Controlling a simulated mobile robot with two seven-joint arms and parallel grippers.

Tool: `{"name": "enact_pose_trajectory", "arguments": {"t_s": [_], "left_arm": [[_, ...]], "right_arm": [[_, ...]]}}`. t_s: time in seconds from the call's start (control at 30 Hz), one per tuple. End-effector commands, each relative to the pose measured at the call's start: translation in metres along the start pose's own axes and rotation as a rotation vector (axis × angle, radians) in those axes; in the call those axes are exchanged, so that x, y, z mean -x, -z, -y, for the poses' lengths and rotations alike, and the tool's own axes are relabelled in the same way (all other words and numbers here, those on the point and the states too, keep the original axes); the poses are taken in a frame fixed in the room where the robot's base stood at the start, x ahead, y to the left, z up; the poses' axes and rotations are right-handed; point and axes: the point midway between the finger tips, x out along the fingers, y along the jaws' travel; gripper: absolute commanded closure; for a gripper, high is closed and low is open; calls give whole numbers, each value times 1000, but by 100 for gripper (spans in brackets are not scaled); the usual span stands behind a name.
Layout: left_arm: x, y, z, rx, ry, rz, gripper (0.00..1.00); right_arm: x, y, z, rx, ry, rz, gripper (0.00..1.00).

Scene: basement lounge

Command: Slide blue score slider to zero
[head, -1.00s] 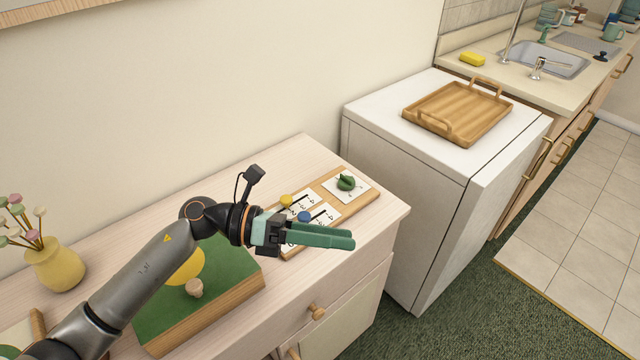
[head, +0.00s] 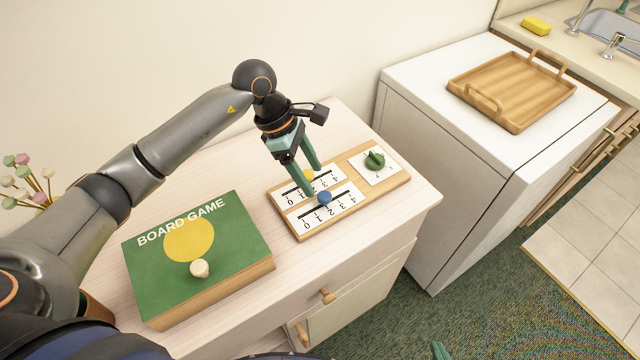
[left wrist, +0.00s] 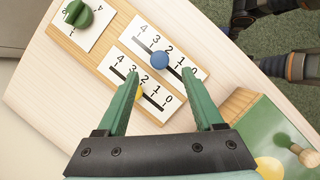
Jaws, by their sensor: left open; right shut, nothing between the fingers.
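The blue slider knob (head: 324,198) sits partway along the track of the near number card on the wooden score board (head: 399,182). It looks near the 2; the 0 is at the left end in the head view. In the left wrist view the blue knob (left wrist: 159,58) lies ahead of the gap between my left fingers. My left gripper (head: 314,180) is open, pointing down over the board, its near fingertip just left of the blue knob. Contact cannot be told. The yellow knob (left wrist: 139,92) is partly hidden by a finger. My right gripper (head: 440,350) barely shows at the bottom edge.
A green board game box (head: 160,275) with a round wooden knob lies left of the score board. A green dial (head: 375,160) is at the board's right end. The white appliance with a wooden tray (head: 512,120) stands to the right of the cabinet.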

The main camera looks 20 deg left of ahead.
Motion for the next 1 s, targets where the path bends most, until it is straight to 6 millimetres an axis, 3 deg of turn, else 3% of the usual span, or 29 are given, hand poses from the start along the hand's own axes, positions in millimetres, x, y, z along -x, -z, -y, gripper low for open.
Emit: {"name": "enact_pose_trajectory", "arguments": {"t_s": [0.1,0.3,0.67,1.0], "left_arm": [[-22,-1,1,1,4,2,31],[-45,-1,0,0,1,1,31],[-52,0,0,-1,0,1,31],[-51,0,0,0,0,1,67]], "right_arm": [[2,3,0,0,0,0,100],[4,4,0,0,0,0,100],[3,5,0,1,0,-2,100],[3,6,0,1,0,-3,100]]}}
